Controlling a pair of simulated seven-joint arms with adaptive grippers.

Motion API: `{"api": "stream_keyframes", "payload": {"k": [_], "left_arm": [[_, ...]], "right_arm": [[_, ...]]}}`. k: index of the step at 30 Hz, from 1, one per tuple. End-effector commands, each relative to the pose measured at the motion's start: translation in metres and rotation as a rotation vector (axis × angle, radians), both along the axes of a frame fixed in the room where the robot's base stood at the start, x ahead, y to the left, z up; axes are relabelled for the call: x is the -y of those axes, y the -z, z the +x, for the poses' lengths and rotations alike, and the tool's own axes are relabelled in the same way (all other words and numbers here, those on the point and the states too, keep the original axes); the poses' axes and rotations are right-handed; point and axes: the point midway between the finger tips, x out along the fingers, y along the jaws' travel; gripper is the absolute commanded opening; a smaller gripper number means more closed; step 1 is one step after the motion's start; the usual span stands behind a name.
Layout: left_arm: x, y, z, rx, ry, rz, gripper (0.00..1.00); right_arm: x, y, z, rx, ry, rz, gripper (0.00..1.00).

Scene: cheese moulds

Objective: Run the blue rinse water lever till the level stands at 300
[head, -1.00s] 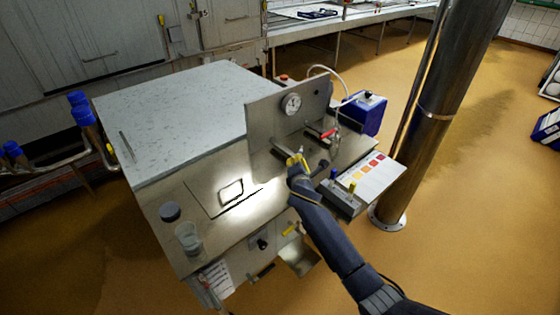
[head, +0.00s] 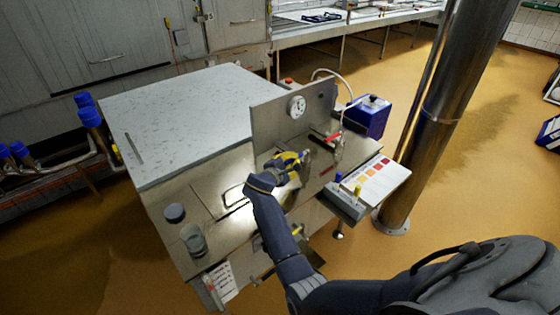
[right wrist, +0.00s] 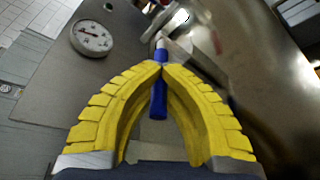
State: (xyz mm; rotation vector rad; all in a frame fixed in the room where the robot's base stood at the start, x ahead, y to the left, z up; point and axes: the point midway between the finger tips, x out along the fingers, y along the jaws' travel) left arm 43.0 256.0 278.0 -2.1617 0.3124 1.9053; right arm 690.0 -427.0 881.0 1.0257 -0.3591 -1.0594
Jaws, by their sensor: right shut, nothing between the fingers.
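My right gripper (head: 302,157) has yellow ribbed fingers and is in front of the upright steel panel (head: 268,122). In the right wrist view its fingertips (right wrist: 163,66) are together, with nothing held between them. The blue lever (right wrist: 158,103) shows through the gap between the fingers and just past the tips. It lies close behind the fingertips; I cannot tell whether they touch it. In the head view the gripper largely hides this lever. I cannot read any water level.
A round dial gauge (head: 297,106) is on the panel, with a red lever (head: 333,138) to its right. A small box (head: 346,205) with blue and yellow knobs and a colour chart (head: 378,180) sit at right.

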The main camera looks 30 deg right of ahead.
Motion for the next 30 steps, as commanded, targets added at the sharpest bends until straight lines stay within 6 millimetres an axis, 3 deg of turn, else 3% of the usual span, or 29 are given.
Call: {"api": "stream_keyframes", "payload": {"k": [16, 26, 30], "left_arm": [[0.0000, 0.0000, 0.0003, 0.001, -0.001, 0.000, 0.38], [0.0000, 0.0000, -0.0007, -0.001, -0.001, 0.000, 0.38], [-0.0001, 0.0000, -0.0017, -0.002, -0.001, 0.001, 0.38]], "right_arm": [[0.0028, 0.0050, -0.0015, -0.002, 0.020, 0.013, 0.00], [0.0058, 0.0025, -0.0025, 0.000, 0.025, 0.007, 0.36], [0.0066, 0.0016, -0.0028, 0.000, 0.028, 0.006, 0.38]]}}
